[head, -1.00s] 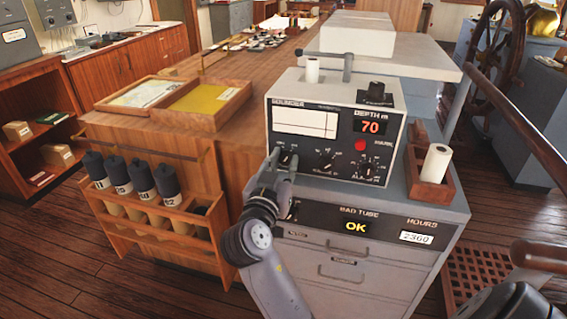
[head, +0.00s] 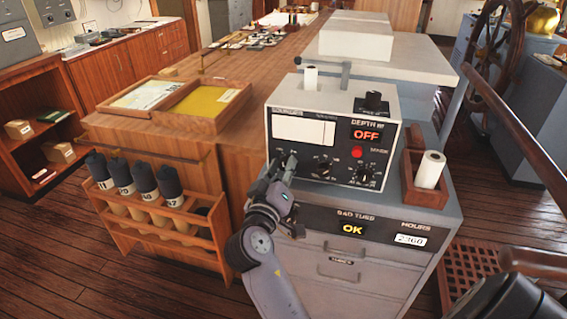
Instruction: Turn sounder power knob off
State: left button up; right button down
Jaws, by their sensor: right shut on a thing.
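The sounder (head: 378,191) is a grey box on top of a grey cabinet. Its depth display (head: 366,135) reads OFF in red. The power knob at the lower left of its front panel is mostly hidden behind my right gripper (head: 284,163). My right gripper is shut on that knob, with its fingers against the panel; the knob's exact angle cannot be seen.
A paper roll stands in a wooden holder (head: 410,186) right of the sounder. Other dials (head: 323,166) and a red button (head: 357,152) sit beside the knob. A bottle rack (head: 165,225) stands to the left. A wooden rail crosses the right side.

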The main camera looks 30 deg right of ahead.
jog(key=n+p, duration=0.2)
jog(key=n, duration=0.2)
jog(key=shift+r, duration=0.15)
dwell(0.4)
jog(key=c, duration=1.3)
grip_release()
